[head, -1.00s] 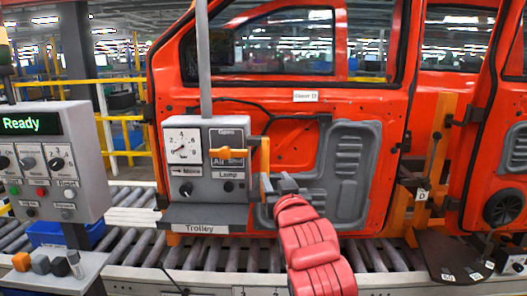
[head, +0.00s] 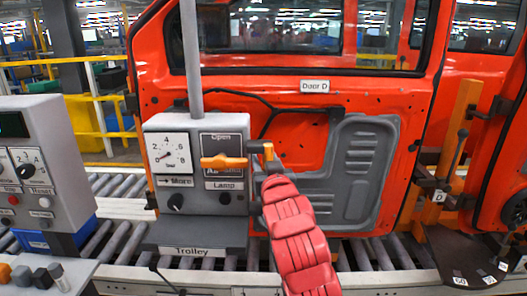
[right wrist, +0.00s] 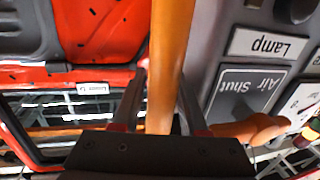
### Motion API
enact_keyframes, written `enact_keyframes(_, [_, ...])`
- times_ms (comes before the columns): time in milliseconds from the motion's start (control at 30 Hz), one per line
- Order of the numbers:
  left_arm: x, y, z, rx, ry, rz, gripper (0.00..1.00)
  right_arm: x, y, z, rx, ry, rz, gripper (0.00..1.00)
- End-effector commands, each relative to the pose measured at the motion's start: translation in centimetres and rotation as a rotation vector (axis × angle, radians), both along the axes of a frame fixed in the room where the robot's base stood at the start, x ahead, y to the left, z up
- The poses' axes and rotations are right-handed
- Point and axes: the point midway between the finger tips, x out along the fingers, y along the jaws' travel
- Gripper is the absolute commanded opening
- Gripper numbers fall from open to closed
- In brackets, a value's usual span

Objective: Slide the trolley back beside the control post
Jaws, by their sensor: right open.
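The trolley (head: 195,232) is a grey panel box on a vertical pole, with a dial, an orange lever (head: 222,162) and a "Trolley" label. An orange upright handle (head: 268,152) stands at its right side. The grey control post (head: 50,150) is at the left edge, partly cut off, with a gap between it and the trolley. My right gripper (head: 262,172) is at the handle, mostly hidden by my red arm. In the right wrist view, its open fingers (right wrist: 160,88) stand either side of the orange handle (right wrist: 172,45). My left gripper is not in view.
A roller conveyor (head: 120,225) runs behind and below the trolley. A red car door (head: 300,110) labelled "Door D" stands behind it, with another red door at the right. A small shelf (head: 75,275) with coloured blocks juts out below the control post.

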Motion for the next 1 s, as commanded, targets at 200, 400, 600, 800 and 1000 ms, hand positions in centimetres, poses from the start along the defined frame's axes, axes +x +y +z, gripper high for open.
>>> enact_keyframes(200, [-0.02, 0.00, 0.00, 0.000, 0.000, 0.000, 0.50, 0.03, 0.03, -0.02, 0.000, -0.001, 0.000, 0.43])
enact_keyframes(400, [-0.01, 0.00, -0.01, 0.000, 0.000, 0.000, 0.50, 0.02, 0.02, -0.02, 0.000, -0.001, 0.000, 0.12])
enact_keyframes(600, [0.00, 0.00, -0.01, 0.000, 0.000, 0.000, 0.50, 0.04, 0.01, -0.07, 0.000, 0.000, 0.000, 0.00])
enact_keyframes(800, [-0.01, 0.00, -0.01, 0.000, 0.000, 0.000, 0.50, 0.05, 0.00, -0.09, 0.000, 0.001, 0.000, 0.00])
enact_keyframes(1000, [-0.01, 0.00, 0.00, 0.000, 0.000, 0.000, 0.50, 0.05, 0.00, -0.12, 0.000, 0.002, 0.000, 0.00])
